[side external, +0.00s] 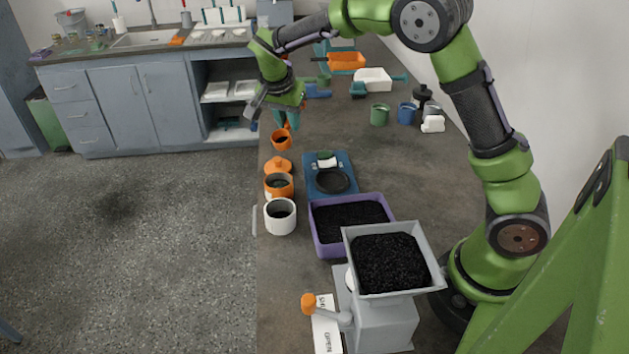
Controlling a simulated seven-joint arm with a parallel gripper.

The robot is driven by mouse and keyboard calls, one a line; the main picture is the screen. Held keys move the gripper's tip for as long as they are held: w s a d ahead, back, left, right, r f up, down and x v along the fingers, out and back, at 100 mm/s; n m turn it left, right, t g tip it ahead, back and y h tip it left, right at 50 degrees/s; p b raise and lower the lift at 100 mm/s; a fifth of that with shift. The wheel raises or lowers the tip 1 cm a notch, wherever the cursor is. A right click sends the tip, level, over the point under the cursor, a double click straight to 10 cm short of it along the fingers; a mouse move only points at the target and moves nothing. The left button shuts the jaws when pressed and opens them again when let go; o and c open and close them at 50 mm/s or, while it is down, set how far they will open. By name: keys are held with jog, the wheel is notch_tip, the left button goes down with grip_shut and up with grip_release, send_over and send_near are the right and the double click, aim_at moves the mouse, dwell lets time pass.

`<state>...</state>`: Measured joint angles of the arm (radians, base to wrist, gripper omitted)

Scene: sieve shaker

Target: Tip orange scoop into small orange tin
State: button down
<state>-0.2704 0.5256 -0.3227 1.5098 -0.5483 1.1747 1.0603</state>
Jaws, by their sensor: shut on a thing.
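My gripper (290,122) points down over the left edge of the worktop, shut on the orange scoop (282,142). The scoop's round cup hangs below the fingers and looks roughly upright. I cannot make out what is in it. The small orange tin (279,193) stands open nearer the camera, below the scoop in the picture, with a dark inside. The scoop is apart from the tin. An orange lid (278,166) with a knob lies just behind the tin.
A white pot (281,222) stands close in front of the tin. A blue scale (342,160) with a dark round pan and a purple tray (326,237) of black grains lie to the right. A grey hopper (432,262) of black grains stands in front. The worktop's left edge is close.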

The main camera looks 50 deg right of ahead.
jog(key=shift+d+f+y, duration=0.1)
jog(key=shift+y, duration=0.6)
jog(key=shift+w+d+f+g+y, duration=0.1)
jog(key=shift+d+g+y, duration=0.3)
jog(key=shift+y, duration=0.4)
jog(key=shift+a+y, duration=0.15)
jog(key=shift+y, duration=0.45)
